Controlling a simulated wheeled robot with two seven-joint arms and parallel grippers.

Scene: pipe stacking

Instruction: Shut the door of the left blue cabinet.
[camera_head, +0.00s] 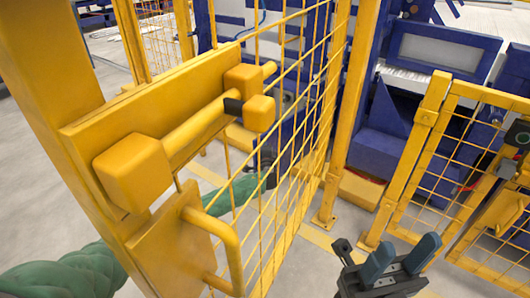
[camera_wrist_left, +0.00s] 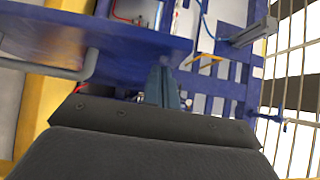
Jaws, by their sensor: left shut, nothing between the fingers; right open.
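Blue cabinet-like structures stand behind the yellow mesh in the head view; which is the left cabinet and how far its door stands open I cannot tell. In the left wrist view, a broad blue panel (camera_wrist_left: 110,32), possibly the door, spans the top left, with a grey bar handle (camera_wrist_left: 62,70) at its left. My left gripper (camera_wrist_left: 165,78) is shut and empty, its fingers close to the panel's right edge; contact is unclear. In the head view my green left arm passes behind the mesh, its gripper mostly hidden. My right gripper (camera_head: 401,257) is open and empty at the bottom right.
A yellow mesh gate (camera_head: 165,235) with a bolt latch and handle fills the head view's left and centre. A lower yellow mesh fence (camera_head: 425,150) stands at right. Grey floor (camera_head: 335,235) shows between them. In the left wrist view, wire mesh (camera_wrist_left: 298,90) is at right.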

